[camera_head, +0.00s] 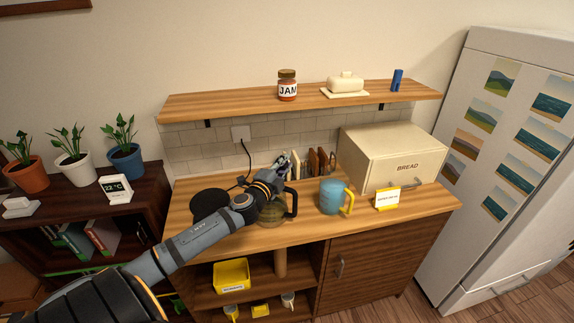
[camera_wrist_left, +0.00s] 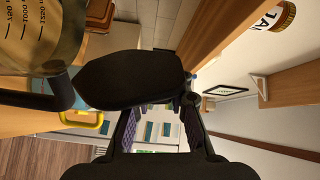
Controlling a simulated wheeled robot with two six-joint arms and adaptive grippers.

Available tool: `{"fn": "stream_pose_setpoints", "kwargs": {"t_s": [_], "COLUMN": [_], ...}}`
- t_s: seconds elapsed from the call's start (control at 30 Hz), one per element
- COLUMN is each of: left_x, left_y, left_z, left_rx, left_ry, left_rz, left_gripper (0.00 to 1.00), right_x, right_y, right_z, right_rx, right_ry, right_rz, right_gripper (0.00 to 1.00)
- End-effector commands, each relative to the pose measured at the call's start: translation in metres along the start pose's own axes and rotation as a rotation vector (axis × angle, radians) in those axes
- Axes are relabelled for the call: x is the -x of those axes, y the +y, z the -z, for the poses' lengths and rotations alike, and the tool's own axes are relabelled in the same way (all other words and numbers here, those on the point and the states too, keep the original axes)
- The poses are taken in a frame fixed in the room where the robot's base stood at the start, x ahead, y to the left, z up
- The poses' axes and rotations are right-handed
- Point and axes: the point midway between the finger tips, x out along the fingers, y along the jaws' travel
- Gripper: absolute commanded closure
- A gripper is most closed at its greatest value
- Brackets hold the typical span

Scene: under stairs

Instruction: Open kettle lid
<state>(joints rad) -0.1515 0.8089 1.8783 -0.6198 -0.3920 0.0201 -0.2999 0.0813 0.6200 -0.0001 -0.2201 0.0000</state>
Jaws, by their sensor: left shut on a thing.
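The glass kettle (camera_head: 270,214) with a black handle (camera_head: 292,203) stands on the wooden counter, mostly hidden behind my left gripper. Its glass wall with volume marks (camera_wrist_left: 38,30) fills the upper left of the left wrist view. A black rounded piece (camera_wrist_left: 125,80), which looks like the kettle lid, stands out beside the glass, in front of my fingers. My left gripper (camera_head: 277,176) is over the kettle top and shut on this lid. How far the lid is tilted is hard to tell. My right gripper is not in view.
A black round base (camera_head: 210,203) lies left of the kettle. A blue mug (camera_head: 330,196) with a yellow handle stands to the right, near a small card (camera_head: 387,198) and the bread box (camera_head: 393,158). A shelf (camera_head: 230,102) with a jam jar (camera_head: 287,86) hangs above.

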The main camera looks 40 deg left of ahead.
Motion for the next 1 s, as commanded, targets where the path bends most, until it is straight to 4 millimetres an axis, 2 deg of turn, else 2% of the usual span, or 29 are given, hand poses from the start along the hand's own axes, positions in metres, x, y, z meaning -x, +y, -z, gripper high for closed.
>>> {"fn": "stream_pose_setpoints", "kwargs": {"t_s": [0.3, 0.8, 0.83, 1.0], "left_x": [0.0001, 0.0001, 0.0001, 0.0001], "left_y": [-0.0001, 0.0003, 0.0003, 0.0003], "left_z": [-0.0043, -0.0050, -0.0050, -0.0050], "left_rx": [-0.093, -0.106, -0.106, -0.106], "left_ry": [0.001, 0.001, 0.001, 0.000], "left_rz": [0.000, 0.000, -0.001, 0.000], "left_gripper": [1.00, 1.00, 0.77, 0.57], "right_x": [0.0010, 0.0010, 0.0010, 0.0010], "right_y": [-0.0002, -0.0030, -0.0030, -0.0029], "right_z": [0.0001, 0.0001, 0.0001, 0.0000], "right_rx": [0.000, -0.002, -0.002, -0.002], "right_ry": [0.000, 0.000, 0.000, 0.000], "right_rz": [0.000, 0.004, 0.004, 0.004], "right_gripper": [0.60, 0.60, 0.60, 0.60]}}
